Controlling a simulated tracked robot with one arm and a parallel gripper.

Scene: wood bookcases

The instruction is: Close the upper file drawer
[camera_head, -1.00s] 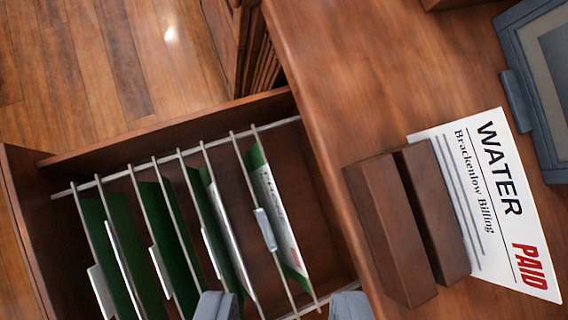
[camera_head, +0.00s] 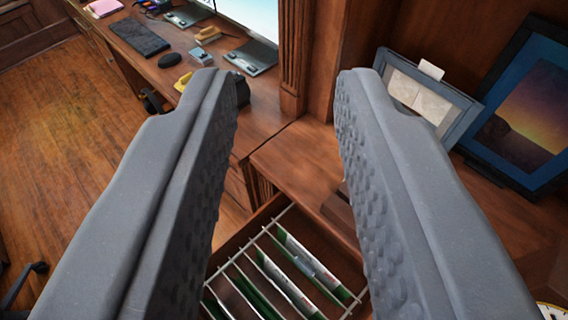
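The upper file drawer (camera_head: 232,243) stands open at the bottom centre, with green hanging folders (camera_head: 290,285) on metal rails inside. My gripper (camera_head: 290,90) is open and empty, its two grey textured fingers spread wide in the foreground. The drawer shows between and beyond the fingers, apart from them as far as I can tell. The fingers hide the drawer's left and right parts, and its near end is cut off by the bottom edge.
The cabinet top (camera_head: 300,165) lies behind the drawer, with picture frames (camera_head: 525,115) at the right. A desk with a keyboard (camera_head: 140,36), a monitor and small items stands at the back left. Open wood floor (camera_head: 60,130) is at the left.

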